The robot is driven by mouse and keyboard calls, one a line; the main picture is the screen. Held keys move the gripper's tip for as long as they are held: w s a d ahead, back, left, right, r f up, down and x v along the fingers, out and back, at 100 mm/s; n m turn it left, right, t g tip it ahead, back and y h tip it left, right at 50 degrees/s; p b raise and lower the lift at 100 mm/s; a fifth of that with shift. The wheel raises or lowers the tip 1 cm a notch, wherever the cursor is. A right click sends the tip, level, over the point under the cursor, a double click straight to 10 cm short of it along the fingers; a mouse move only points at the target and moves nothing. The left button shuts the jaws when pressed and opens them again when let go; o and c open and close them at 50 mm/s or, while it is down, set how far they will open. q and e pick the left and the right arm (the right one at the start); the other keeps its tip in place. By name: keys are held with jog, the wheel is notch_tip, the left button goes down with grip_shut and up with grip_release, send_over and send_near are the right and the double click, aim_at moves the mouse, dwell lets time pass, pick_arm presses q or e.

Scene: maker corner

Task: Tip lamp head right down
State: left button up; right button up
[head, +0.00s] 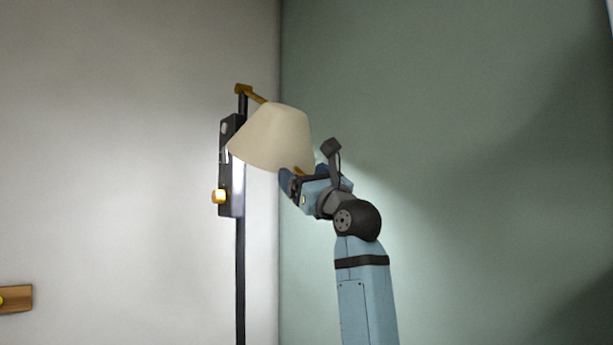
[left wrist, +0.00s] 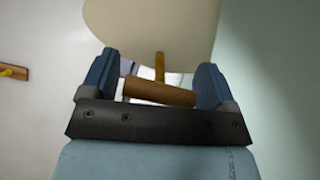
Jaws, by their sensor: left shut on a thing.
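The lamp has a cream cone-shaped head (head: 273,137) on a short brass arm, at the top of a dark upright pole (head: 240,280). The head is tilted, its wide end facing down and slightly left in the head view. A wooden T-shaped handle (left wrist: 160,92) sticks out from the head's open end; only a bit of it shows in the head view. My left gripper (head: 291,184) is just below the head's lower right rim. In the left wrist view its fingers (left wrist: 157,86) are shut on the handle's crossbar, one at each end. My right gripper is out of view.
A wooden plate (head: 15,299) is on the left wall. A green wall stands behind my arm; the space to the right is free.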

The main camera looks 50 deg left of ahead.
pick_arm(q)
jog(key=o, duration=1.1)
jog(key=shift+a+f+g, duration=0.15)
jog(key=shift+f+g, duration=0.15)
jog(key=shift+o, duration=0.2)
jog(key=shift+a, duration=0.2)
jog(key=shift+d+f, duration=0.1)
jog(key=shift+d, duration=0.3)
jog(key=v, duration=1.3)
jog(key=shift+b, duration=0.45)
jog(key=shift+s+f, duration=0.1)
jog(key=shift+s, duration=0.05)
